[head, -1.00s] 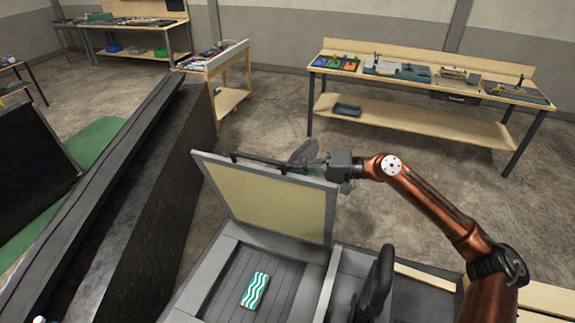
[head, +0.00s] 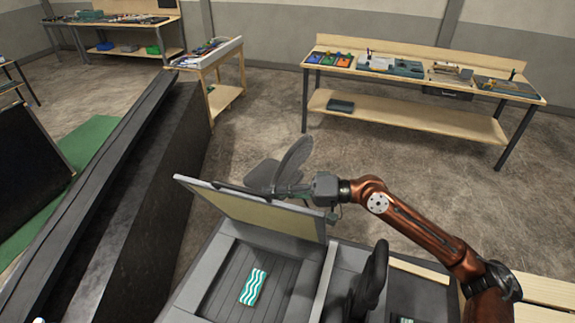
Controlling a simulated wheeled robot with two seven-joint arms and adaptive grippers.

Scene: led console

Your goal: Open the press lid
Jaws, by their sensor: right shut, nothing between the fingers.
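The press lid (head: 262,212) is a grey-framed panel with a yellowish inner face. It stands raised and tilted at the far side of the press (head: 216,282). A dark bar (head: 238,190) runs along its top edge. My right gripper (head: 282,188) is at the lid's top edge, beside the bar. It is shut with nothing held, and its fingertips are partly lost against grey shapes behind; I cannot tell whether it touches the lid. A green-and-white wavy block (head: 252,287) lies in the open bed. My left gripper is out of view.
A black upright piece (head: 371,282) stands right of the bed. A dark long trough (head: 130,190) runs along the left. A workbench (head: 430,112) and a small cart (head: 208,62) stand behind, with free floor between them and the press.

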